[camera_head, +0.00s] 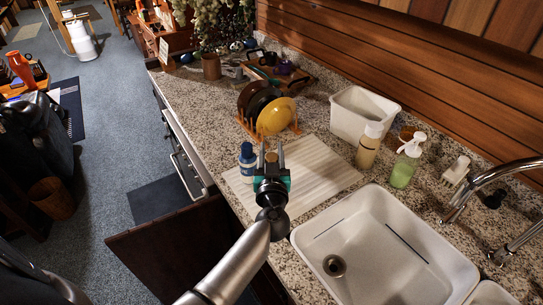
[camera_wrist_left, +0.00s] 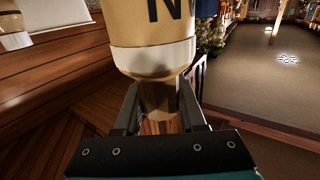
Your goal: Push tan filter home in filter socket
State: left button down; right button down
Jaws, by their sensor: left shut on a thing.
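The tan filter (camera_wrist_left: 160,97) is between the two fingers of my left gripper (camera_wrist_left: 158,108) in the left wrist view. Its narrower part lies between the fingers. A wider tan body with a white band and dark lettering rises above it to the top edge. I cannot tell where one part joins the other. In the head view my left gripper (camera_head: 271,154) is over the front of the counter by the sink, with a small tan piece between its fingers. I cannot make out the filter socket. My right gripper is not in view.
A blue bottle (camera_head: 247,163) stands just left of the gripper. The sink (camera_head: 345,222), tap (camera_head: 470,190), soap bottles and white bin (camera_head: 350,125) are to the right.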

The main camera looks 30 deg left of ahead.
pick_arm(q)
notch_tip(320, 180, up, 13)
jog(key=p, duration=0.6)
jog(key=shift+r, duration=0.15)
jog(key=c, duration=1.1)
grip_release()
grip_shut()
jog(key=shift+s, duration=0.1)
